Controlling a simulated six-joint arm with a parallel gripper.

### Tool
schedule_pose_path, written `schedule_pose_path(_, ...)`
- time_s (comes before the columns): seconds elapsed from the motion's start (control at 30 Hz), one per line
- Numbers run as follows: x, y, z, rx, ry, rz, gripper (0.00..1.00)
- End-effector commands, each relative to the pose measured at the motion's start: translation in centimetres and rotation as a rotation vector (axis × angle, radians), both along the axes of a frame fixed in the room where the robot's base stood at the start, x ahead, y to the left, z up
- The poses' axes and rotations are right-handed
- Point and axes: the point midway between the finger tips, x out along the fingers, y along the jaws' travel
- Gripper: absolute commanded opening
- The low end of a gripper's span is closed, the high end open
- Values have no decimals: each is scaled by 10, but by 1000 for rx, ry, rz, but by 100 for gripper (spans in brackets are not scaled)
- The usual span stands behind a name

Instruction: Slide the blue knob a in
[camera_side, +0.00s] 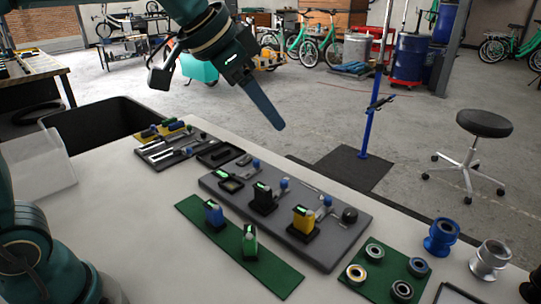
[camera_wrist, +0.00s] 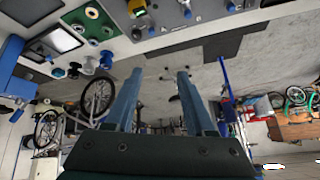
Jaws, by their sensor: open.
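A grey plate (camera_side: 222,190) on the bench carries a row of fixtures with small blue knobs. One blue knob (camera_side: 256,163) is at the left, a second blue knob (camera_side: 284,184) is in the middle, and a third blue knob (camera_side: 327,201) is at the right; I cannot tell which is knob a. A black block (camera_side: 263,199) and a yellow block (camera_side: 302,219) stand in sockets in front of the middle and right knobs. My gripper (camera_side: 280,126) is high above and behind the plate, touching nothing. In the wrist view my gripper (camera_wrist: 160,72) has its two fingers apart, with nothing between them.
A green mat (camera_side: 285,275) in front holds a blue and a green block. Another green mat (camera_side: 364,286) holds several rings. Blue and silver hubs (camera_side: 441,237) stand at the right. A tool tray (camera_side: 165,152) and black bin (camera_side: 95,118) are at the left.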

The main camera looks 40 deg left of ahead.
Motion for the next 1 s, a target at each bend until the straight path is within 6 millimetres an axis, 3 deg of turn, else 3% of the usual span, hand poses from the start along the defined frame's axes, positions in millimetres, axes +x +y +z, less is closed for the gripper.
schedule_pose_path(0.03, 17, -4, -7, 2, 12, -21, 55)
schedule_pose_path(0.2, 64, -17, -33, 10, 40, -92, 55)
schedule_pose_path(0.4, 104, -32, -86, 7, 99, -151, 55)
schedule_pose_path(0.53, 116, -38, -124, -1, 150, -163, 55)
schedule_pose_path(0.7, 115, -42, -162, -1, 221, -169, 55)
schedule_pose_path(1.0, 120, -48, -195, 0, 243, -171, 55)
